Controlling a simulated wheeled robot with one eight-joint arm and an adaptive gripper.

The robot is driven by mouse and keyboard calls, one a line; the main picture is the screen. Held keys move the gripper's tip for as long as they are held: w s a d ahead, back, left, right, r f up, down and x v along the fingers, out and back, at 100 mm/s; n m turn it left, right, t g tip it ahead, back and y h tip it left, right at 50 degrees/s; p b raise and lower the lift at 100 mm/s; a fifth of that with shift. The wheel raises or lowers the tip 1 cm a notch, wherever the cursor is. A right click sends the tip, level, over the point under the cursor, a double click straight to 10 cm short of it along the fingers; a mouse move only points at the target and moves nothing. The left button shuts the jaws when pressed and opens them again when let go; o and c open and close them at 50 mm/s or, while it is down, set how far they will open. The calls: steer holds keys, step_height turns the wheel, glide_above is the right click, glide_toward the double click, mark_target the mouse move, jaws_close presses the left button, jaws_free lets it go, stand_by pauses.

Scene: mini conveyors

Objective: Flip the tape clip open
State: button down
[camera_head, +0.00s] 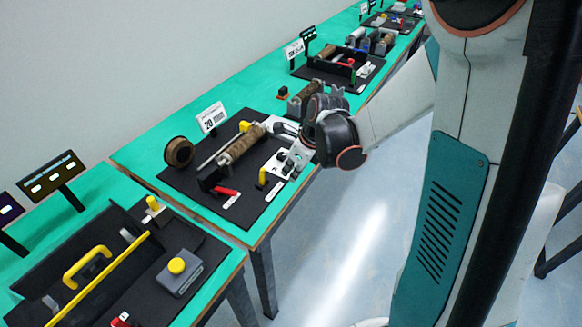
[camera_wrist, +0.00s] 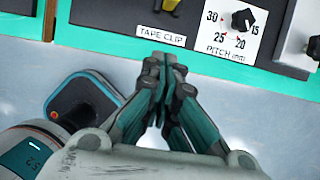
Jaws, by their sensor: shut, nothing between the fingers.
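The tape clip is a small yellow piece (camera_head: 262,178) near the front edge of the black mat in the head view. In the wrist view, the yellow and black clip (camera_wrist: 167,7) is cut off by the top edge. A white label reading TAPE CLIP (camera_wrist: 161,35) lies just in front of it. My gripper (camera_wrist: 158,62) is shut and empty, its fingertips just short of the label in the picture and apart from the clip. In the head view my arm and wrist crowd the mat's right side, and the fingertips are hard to make out.
A white PITCH dial plate (camera_wrist: 230,28) with a black knob is right of the clip. The mat also holds a red lever (camera_head: 226,191) and a brown roller (camera_head: 241,145). A brown spool (camera_head: 178,152) stands left. The green table edge (camera_wrist: 120,45) borders open floor.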

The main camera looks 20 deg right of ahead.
mark_target(264, 179)
steer(key=b+x, duration=0.2)
steer(key=x, duration=0.3)
steer(key=shift+a+f, duration=0.1)
steer(key=shift+f, duration=0.25)
steer(key=w+a, duration=0.2)
steer(key=shift+w+b, duration=0.25)
steer(key=shift+b, duration=0.1)
steer(key=shift+w+a+r, duration=0.2)
steer(key=shift+w+r, duration=0.05)
steer(key=shift+w, duration=0.2)
steer(key=shift+w+a+r, duration=0.4)
steer(key=shift+w+a, duration=0.1)
steer(key=shift+w, duration=0.25)
